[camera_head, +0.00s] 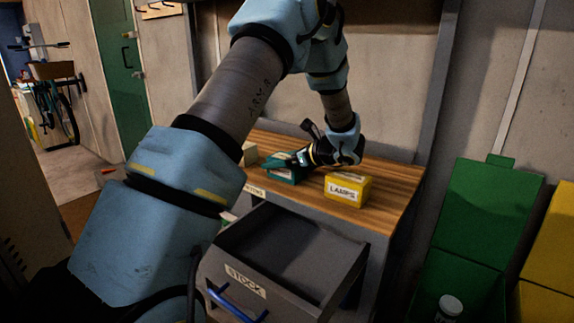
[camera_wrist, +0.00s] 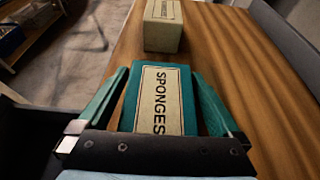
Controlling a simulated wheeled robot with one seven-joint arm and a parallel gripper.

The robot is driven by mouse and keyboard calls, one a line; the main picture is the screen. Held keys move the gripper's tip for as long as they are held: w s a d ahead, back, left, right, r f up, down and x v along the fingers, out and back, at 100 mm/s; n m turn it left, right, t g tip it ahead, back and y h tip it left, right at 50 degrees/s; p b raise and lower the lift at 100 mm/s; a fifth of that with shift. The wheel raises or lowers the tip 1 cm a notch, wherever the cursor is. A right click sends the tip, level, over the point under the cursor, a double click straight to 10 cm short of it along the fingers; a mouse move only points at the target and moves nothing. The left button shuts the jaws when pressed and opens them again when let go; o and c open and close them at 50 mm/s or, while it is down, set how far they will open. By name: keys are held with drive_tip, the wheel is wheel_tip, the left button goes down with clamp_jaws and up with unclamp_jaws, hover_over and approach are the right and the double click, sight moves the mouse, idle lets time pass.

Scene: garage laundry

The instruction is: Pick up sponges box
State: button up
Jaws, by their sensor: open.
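The sponges box (camera_wrist: 158,98) is teal with a cream label reading SPONGES, and it lies on the wooden bench top. In the wrist view it sits between the two teal fingers of my gripper (camera_wrist: 158,105), with a narrow gap on each side. In the head view the teal box (camera_head: 284,175) is partly hidden by my gripper (camera_head: 290,160), which reaches over it from the right. My gripper is open around the box.
A yellow LAMPS box (camera_head: 347,189) stands to the right on the wooden bench (camera_head: 392,180). A cream box (camera_wrist: 163,26) stands just beyond the sponges box. An open grey drawer labelled STOCK (camera_head: 245,281) juts out below the bench.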

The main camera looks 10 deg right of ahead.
drive_tip(key=shift+f, duration=0.1)
drive_tip(key=c, duration=1.3)
